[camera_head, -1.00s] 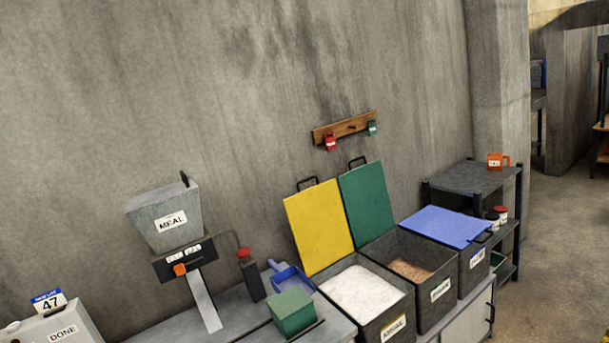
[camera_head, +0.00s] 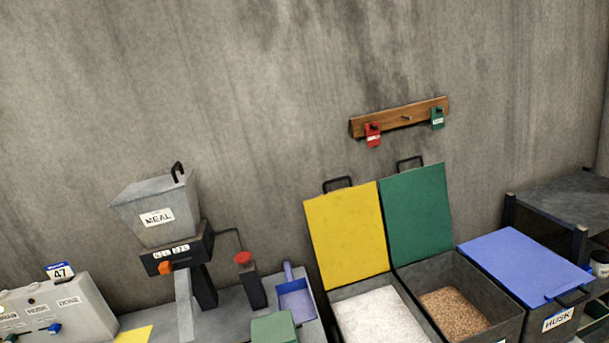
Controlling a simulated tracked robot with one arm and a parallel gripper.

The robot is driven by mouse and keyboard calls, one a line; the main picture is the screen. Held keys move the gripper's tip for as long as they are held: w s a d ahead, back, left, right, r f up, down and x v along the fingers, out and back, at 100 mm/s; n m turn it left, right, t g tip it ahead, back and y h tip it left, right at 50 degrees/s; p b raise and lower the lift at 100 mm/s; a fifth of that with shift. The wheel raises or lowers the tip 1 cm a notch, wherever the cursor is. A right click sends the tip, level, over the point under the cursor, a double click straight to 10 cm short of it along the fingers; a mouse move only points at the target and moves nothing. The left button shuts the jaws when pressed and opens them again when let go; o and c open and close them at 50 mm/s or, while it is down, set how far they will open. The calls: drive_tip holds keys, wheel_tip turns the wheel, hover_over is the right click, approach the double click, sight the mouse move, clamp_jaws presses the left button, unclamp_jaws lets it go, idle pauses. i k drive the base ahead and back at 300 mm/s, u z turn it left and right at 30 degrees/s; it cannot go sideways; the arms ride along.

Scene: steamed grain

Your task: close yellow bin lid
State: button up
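The yellow lid (camera_head: 346,232) stands open and upright, leaning back near the wall, with a dark handle (camera_head: 337,184) on its top edge. Its bin (camera_head: 335,307) sits below in front, filled with white grain (camera_head: 388,318); the bin's front is cut off by the bottom edge of the picture. My gripper is not in view.
A green lid (camera_head: 417,214) stands open beside the yellow one, over a bin of brown grain (camera_head: 453,313). The blue lid (camera_head: 524,268) lies shut on the HUSK bin. Left are a blue scoop (camera_head: 296,298), a green box (camera_head: 273,327) and the MEAL hopper (camera_head: 157,213). A peg rack (camera_head: 400,117) hangs above.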

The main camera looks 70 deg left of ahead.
sight(345, 225)
drive_tip(key=u, duration=0.5)
drive_tip(key=i, duration=0.95)
drive_tip(key=u, duration=1.1)
drive_tip(key=i, duration=0.55)
drive_tip(key=u, duration=0.3)
drive_tip(key=k, duration=0.9)
drive_tip(key=u, duration=0.15)
drive_tip(key=i, duration=0.9)
drive_tip(key=z, duration=0.05)
